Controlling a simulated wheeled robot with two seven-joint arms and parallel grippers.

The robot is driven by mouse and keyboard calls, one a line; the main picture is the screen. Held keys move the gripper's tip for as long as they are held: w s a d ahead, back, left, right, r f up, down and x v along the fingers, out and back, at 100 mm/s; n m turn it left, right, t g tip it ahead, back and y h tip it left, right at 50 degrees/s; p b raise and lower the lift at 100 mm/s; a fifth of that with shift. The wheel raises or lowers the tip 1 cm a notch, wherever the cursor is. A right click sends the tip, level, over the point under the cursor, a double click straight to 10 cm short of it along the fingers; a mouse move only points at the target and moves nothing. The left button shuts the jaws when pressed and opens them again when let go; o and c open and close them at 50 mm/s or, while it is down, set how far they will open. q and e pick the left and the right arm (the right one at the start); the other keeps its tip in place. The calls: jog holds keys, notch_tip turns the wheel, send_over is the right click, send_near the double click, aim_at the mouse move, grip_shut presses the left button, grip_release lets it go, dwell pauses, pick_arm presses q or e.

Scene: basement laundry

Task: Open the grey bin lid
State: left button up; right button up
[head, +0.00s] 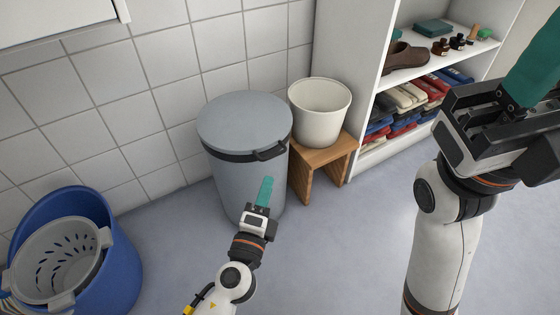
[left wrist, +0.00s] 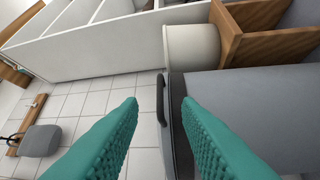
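The grey bin (head: 240,178) stands on the floor against the tiled wall. Its round lid (head: 243,120) lies flat and closed over a dark rim band. A dark bar handle (head: 270,152) sticks out at the front right of the rim. My left gripper (head: 266,182) is in front of the bin, just below the handle. In the left wrist view its teal fingers (left wrist: 160,105) are apart, with the handle (left wrist: 161,98) ahead in the gap, not gripped. My right gripper (head: 530,75) is raised at the right edge; its fingertips are cut off.
A cream bucket (head: 319,120) stands on a wooden stool (head: 335,152) close to the bin's right. A white shelf (head: 345,55) with shoes and folded cloth is behind. A blue tub (head: 118,260) holding a grey basket (head: 60,262) is at lower left. Floor in front is clear.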

aim_at(277, 154)
pick_arm(q)
jog(key=w, duration=0.3)
jog(key=w+d, duration=0.1)
jog(key=w, duration=0.3)
jog(key=w+r, duration=0.1)
jog(key=w, duration=0.2)
jog(key=shift+w+d+r+p, duration=0.1)
jog(key=shift+w+d+p, duration=0.1)
jog(key=shift+w+p, duration=0.15)
grip_shut()
